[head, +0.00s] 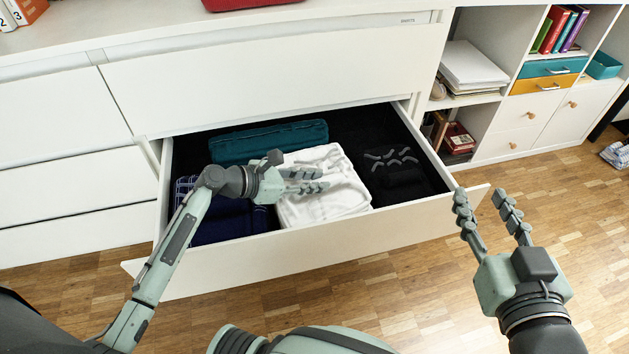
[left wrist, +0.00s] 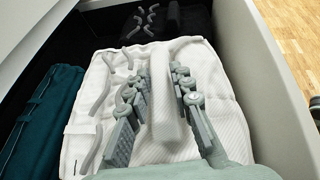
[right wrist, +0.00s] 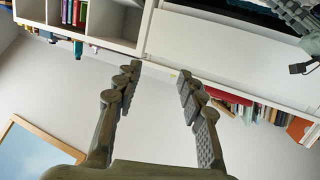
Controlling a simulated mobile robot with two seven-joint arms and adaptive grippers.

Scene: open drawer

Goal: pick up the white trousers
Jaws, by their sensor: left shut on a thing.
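The white trousers (head: 335,200) lie folded in the open drawer (head: 290,262), in its middle. My left gripper (head: 308,181) is over them in the head view. In the left wrist view, the fingers of my left gripper (left wrist: 158,100) are on both sides of a raised fold of the white trousers (left wrist: 205,75) and are shut on it. The rest of the cloth still lies flat in the drawer. My right gripper (head: 488,205) is open and empty, to the right of the drawer's front corner. Its spread fingers (right wrist: 160,95) show in the right wrist view with nothing between them.
Teal folded clothing (head: 268,143) lies behind the trousers. Dark blue clothing (head: 215,222) lies to their left, and dark clothing with grey marks (head: 400,182) to their right. A white shelf unit (head: 480,118) stands at the right. The wooden floor (head: 390,300) before the drawer is clear.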

